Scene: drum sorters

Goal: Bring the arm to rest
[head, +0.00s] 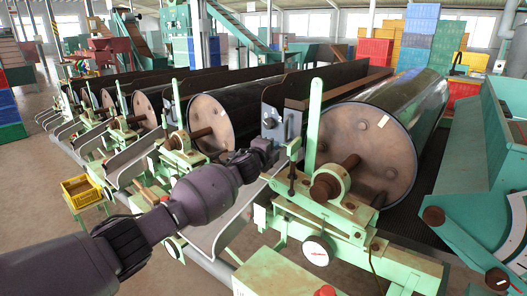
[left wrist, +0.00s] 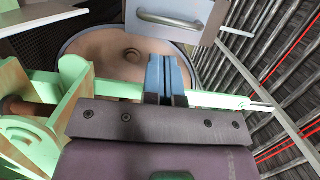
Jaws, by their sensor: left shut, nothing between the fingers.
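My left arm comes in from the lower left of the head view and reaches to the sorter in front. My left gripper (head: 277,143) is beside the green upright lever, close to a small grey box (head: 291,124) on the dark side board. In the left wrist view the two blue-grey fingers (left wrist: 168,72) are together with nothing between them. The grey box with its metal handle (left wrist: 172,20) is just beyond the fingertips there; I cannot tell whether they touch. The brown drum end (left wrist: 95,48) shows behind. My right gripper is in neither view.
A large drum (head: 370,150) on a green frame stands right of the gripper. The green lever (head: 314,128) rises close by. More drums (head: 210,125) line up to the left. A yellow crate (head: 81,191) stands at the left. Bare floor (head: 30,190) is open at far left.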

